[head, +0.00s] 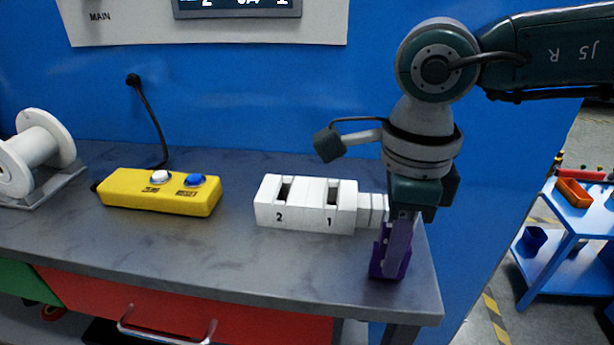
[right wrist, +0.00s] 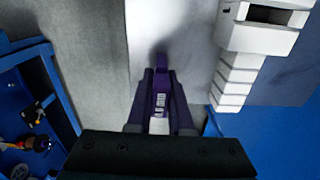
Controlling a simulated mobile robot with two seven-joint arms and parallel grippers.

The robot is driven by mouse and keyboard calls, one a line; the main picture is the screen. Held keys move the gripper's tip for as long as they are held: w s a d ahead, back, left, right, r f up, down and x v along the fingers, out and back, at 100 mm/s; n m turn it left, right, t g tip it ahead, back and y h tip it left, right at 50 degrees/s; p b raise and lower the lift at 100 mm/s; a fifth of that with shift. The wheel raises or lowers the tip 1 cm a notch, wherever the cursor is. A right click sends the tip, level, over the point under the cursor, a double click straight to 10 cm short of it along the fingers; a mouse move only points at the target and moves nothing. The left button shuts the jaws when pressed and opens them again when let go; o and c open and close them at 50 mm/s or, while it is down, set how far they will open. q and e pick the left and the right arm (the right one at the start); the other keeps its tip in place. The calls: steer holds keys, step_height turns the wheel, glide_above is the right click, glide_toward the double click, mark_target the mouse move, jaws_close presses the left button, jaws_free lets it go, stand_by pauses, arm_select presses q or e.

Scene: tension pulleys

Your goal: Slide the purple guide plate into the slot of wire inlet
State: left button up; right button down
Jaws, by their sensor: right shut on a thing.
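The purple guide plate (head: 378,266) is upright at the right end of the grey workbench, held in my right gripper (head: 397,262). The gripper points down and is shut on the plate, hiding part of it. In the right wrist view the plate (right wrist: 161,78) shows between the fingers (right wrist: 160,95). The white block (head: 305,204), which seems to be the wire inlet, has two top slots, marked 2 and 1. Its ridged end (head: 371,210) is behind and left of the plate. In the right wrist view the block (right wrist: 262,36) is right of the plate, apart from it. My left gripper is out of view.
A yellow box (head: 160,200) with a white and a blue button stands left of the block. A white spool (head: 32,152) is at the far left. The bench (head: 300,268) is clear in front of the block. Its right edge is close to the plate. A blue trolley (head: 570,235) stands beyond.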

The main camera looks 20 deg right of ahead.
steer(key=shift+f, duration=0.3)
steer(key=c, duration=0.8)
jaws_free()
steer(key=shift+r, duration=0.1)
